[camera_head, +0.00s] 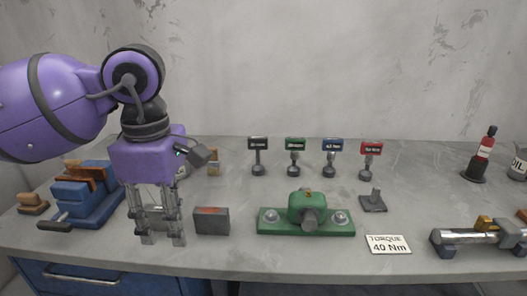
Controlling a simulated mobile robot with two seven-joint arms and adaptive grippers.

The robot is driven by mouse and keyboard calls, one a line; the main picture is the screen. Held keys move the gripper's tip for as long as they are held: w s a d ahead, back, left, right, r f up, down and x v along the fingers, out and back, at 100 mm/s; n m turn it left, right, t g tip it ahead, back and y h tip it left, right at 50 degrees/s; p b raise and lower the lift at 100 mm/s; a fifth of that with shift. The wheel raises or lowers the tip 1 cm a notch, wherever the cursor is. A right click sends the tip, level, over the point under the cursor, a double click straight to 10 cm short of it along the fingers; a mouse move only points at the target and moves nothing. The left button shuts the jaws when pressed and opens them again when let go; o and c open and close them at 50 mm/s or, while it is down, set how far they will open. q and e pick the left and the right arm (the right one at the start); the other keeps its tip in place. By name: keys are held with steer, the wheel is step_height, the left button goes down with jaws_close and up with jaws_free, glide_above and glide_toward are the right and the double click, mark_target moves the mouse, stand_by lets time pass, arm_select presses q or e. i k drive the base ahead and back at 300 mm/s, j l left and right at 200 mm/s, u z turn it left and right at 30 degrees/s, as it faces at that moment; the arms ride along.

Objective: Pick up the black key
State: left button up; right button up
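The black key (258,145) stands upright on the grey bench, with a dark flag-like head, a thin stem and a round foot. It is the leftmost of a row with a green key (295,145), a blue key (332,146) and a red key (371,150). My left gripper (163,241) points down over the front left of the bench, to the left of and nearer than the black key. Its fingers are apart and nothing clearly shows held between them. My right gripper is out of view.
A dark grey block (211,221) stands just right of my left gripper. A blue vise-like fixture (90,208) is at the left. A green fixture (306,222) and a "TORQUE 40 Nm" card (388,244) are in front of the keys. A metal tool (470,238) lies front right.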

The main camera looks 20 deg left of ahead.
mark_target(257, 143)
steer(key=i, duration=1.65)
